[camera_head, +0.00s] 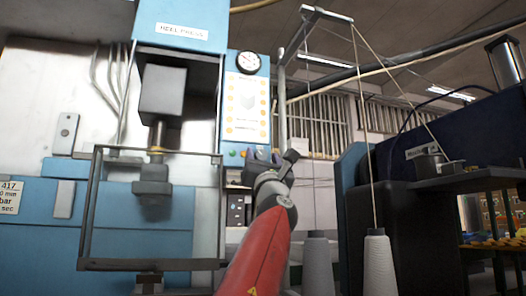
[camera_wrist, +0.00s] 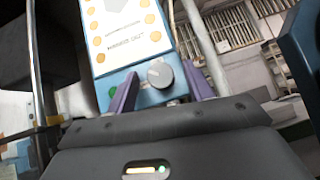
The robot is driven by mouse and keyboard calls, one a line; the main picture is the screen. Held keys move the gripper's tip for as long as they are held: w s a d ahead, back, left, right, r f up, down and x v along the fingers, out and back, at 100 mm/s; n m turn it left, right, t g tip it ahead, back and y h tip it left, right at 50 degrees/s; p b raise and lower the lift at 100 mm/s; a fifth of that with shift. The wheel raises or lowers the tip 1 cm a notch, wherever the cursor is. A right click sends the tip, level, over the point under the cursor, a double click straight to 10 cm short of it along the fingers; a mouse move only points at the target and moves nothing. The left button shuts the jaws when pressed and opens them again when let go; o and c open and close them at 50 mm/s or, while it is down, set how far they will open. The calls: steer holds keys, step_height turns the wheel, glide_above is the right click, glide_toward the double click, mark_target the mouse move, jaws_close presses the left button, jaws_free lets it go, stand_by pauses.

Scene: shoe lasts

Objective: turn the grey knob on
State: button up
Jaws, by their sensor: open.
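The grey knob (camera_wrist: 160,74) is round with a light marker line. It sits on the lower part of a blue control panel (camera_wrist: 125,80), below a white sheet with orange dots. My gripper (camera_wrist: 160,69) is open, with one purple finger on each side of the knob in the wrist view. I cannot tell whether the fingers touch it or how far in front of it they are. In the head view my gripper (camera_head: 263,157) is at the panel's bottom edge and hides the knob. A green button (camera_wrist: 112,91) is left of the left finger.
A blue heel press (camera_head: 178,45) with a metal frame guard (camera_head: 84,220) stands left of my arm. Thread cones (camera_head: 378,265) and a dark blue machine (camera_head: 440,130) are on the right.

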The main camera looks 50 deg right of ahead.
steer(key=c, duration=1)
steer(key=shift+m+g+h, duration=0.3)
steer(key=shift+m+g, duration=0.1)
steer(key=shift+m, duration=0.1)
steer(key=m+g+h, duration=0.1)
steer(key=m+g, duration=0.1)
steer(key=m+g+h, duration=0.2)
steer(key=m, duration=0.1)
steer(key=shift+w+a+r+m, duration=0.1)
steer(key=shift+a+m, duration=0.1)
steer(key=shift+m, duration=0.1)
steer(key=m+g, duration=0.2)
steer(key=m+g+h+p, duration=0.1)
steer(key=m+g, duration=0.1)
steer(key=shift+a+r+m+h, duration=0.1)
steer(key=shift+r+m+h, duration=0.1)
steer(key=shift+m+h, duration=0.15)
steer(key=m+g+p, duration=0.2)
steer(key=m+g, duration=0.1)
steer(key=m, duration=0.1)
steer(key=shift+w+r+m+g, duration=0.15)
steer(key=shift+m+g, duration=0.1)
steer(key=shift+g, duration=0.15)
steer(key=shift+a+m+g+p, duration=0.1)
steer(key=shift+m+g+p, duration=0.4)
steer(key=shift+m+p, duration=0.45)
steer(key=shift+m+y, duration=0.25)
steer(key=shift+y, duration=0.2)
